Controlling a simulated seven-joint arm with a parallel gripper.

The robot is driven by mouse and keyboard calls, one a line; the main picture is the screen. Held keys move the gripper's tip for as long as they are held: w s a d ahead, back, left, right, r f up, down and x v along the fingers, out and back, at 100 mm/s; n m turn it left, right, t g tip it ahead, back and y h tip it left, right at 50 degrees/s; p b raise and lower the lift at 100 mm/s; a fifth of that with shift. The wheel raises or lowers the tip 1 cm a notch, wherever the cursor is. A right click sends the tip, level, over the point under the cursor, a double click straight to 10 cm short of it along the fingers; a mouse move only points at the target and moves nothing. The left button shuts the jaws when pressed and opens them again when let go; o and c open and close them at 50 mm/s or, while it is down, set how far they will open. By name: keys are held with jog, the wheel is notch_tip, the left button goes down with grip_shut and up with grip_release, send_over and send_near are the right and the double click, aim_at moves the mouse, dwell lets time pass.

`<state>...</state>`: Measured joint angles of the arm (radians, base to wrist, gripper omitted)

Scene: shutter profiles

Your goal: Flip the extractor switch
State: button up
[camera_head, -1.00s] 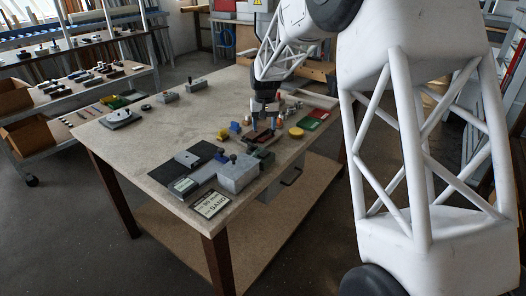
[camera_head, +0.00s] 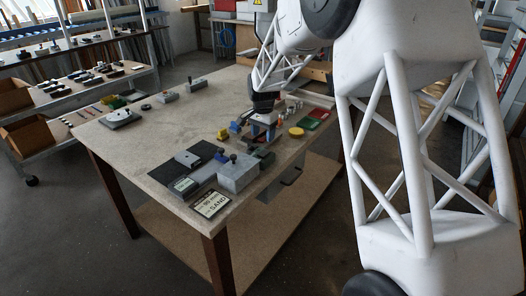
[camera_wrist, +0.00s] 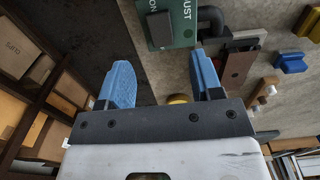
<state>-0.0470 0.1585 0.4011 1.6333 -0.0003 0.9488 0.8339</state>
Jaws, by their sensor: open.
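A green panel (camera_wrist: 182,38) with the printed words "DUST" and "ON" is at the top of the wrist view. A grey piece (camera_wrist: 159,28) sits on it and looks like the extractor switch; its position cannot be told. In the head view, a small dark green block (camera_head: 264,156) near the table's front right edge seems to be the same unit. My gripper (camera_wrist: 160,78) is open, with two blue fingers apart and nothing between them. In the head view my gripper (camera_head: 263,134) is just behind the block, apart from it.
A brown strip (camera_wrist: 238,66), a black bent part (camera_wrist: 212,18) and a blue block (camera_wrist: 291,62) lie beside the panel. A grey box (camera_head: 238,174), yellow disc (camera_head: 296,132) and small parts crowd this corner. The table (camera_head: 165,135) is clear towards the left middle.

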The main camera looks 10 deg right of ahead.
aim_at(263, 153)
jog(key=shift+f, duration=3.9)
